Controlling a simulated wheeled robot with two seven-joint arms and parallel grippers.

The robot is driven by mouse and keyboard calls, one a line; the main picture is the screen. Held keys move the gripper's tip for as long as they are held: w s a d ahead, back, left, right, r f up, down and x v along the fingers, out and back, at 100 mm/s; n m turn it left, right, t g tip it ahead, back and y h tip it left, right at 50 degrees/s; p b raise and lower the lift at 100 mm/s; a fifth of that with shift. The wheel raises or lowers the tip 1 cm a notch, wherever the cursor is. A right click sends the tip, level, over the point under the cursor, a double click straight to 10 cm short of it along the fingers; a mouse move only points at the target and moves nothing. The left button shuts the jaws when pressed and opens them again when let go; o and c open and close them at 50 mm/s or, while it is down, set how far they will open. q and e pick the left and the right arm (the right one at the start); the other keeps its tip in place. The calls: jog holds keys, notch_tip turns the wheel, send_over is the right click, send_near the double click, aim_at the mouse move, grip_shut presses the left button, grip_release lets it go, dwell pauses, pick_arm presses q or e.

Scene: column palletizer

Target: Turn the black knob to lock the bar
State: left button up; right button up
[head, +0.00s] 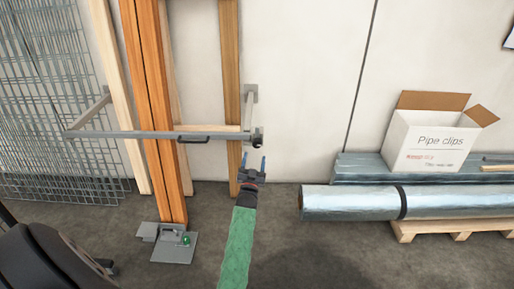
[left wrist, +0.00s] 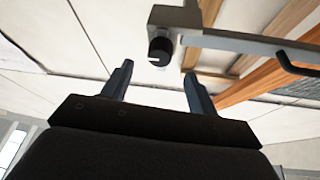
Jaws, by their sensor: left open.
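The grey bar (head: 150,134) runs level across the upright wooden posts, with a dark handle (head: 193,139) on it. The black knob (head: 257,141) sits at the bar's right end. In the left wrist view the knob (left wrist: 160,50) hangs below the grey end bracket, beyond the fingertips. My left gripper (head: 252,163) is open and empty, just below the knob and apart from it. In the left wrist view its two fingers (left wrist: 158,80) stand apart with nothing between them. My right gripper is not seen.
An orange wooden column (head: 165,110) stands on a grey base plate (head: 173,247). Wire mesh panels (head: 55,100) lean at left.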

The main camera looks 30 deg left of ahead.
aim_at(256, 146)
pick_arm(q)
jog(key=shift+p+x, duration=0.3)
jog(key=shift+x, duration=3.05)
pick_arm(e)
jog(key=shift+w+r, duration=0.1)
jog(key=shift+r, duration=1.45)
pick_arm(q)
grip_shut()
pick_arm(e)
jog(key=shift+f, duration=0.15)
